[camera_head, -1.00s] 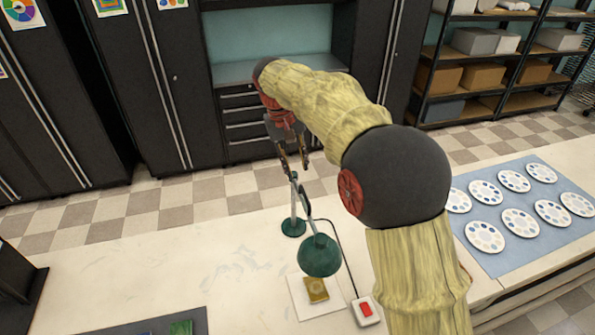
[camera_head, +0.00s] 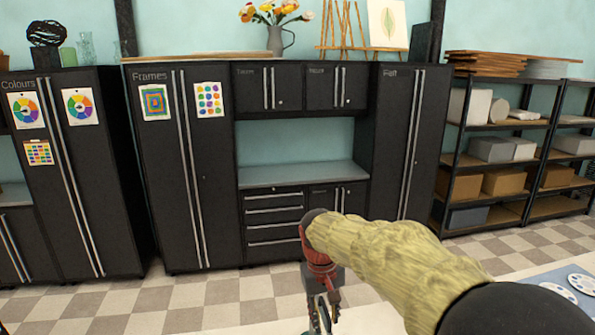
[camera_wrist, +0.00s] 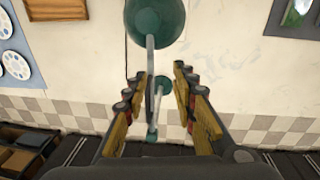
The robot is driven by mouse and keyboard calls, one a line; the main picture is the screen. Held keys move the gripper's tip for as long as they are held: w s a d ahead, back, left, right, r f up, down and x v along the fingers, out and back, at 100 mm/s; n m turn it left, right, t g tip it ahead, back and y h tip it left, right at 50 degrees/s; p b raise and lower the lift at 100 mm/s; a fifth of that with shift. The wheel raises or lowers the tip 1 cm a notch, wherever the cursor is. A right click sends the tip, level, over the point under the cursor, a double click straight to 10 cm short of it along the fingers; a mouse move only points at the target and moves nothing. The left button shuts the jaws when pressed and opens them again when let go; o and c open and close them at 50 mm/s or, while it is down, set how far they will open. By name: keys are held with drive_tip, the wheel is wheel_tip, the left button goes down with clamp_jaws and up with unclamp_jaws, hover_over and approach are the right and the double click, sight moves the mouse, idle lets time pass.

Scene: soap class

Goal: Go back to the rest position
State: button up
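My gripper (camera_head: 322,310) hangs pointing down at the bottom middle of the head view, with its two fingers apart. In the wrist view my gripper (camera_wrist: 165,72) is open, and nothing is held between the fingers. A green desk lamp (camera_wrist: 156,20) stands on the table beyond the fingertips in the wrist view. Its thin stem and round base show in the gap between the fingers, and I see no contact. In the head view the lamp is nearly all below the picture's edge.
The pale table (camera_wrist: 225,55) lies under my gripper. Dark cabinets (camera_head: 190,170) stand along the far wall. A shelf rack (camera_head: 500,160) with boxes is at the right. Paint palettes (camera_head: 582,286) lie at the lower right. Checkered floor (camera_head: 220,300) lies between table and cabinets.

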drive_tip(key=s+d+f+m+t+b, duration=0.1)
drive_tip(key=s+d+f+b, duration=0.3)
drive_tip(key=s, duration=0.5)
drive_tip(key=s+d+f+m+t+b, duration=0.1)
drive_tip(key=s+d+f+b, duration=0.3)
drive_tip(key=s+b, duration=0.4)
drive_tip(key=s+d+f+m+t+y+b, duration=0.1)
drive_tip(key=s+d+f+t+b, duration=0.2)
drive_tip(key=s+b, duration=0.3)
drive_tip(key=s+d+f, duration=0.1)
drive_tip(key=s, duration=0.3)
drive_tip(key=shift+s+f, duration=0.15)
drive_tip(key=shift+f, duration=0.2)
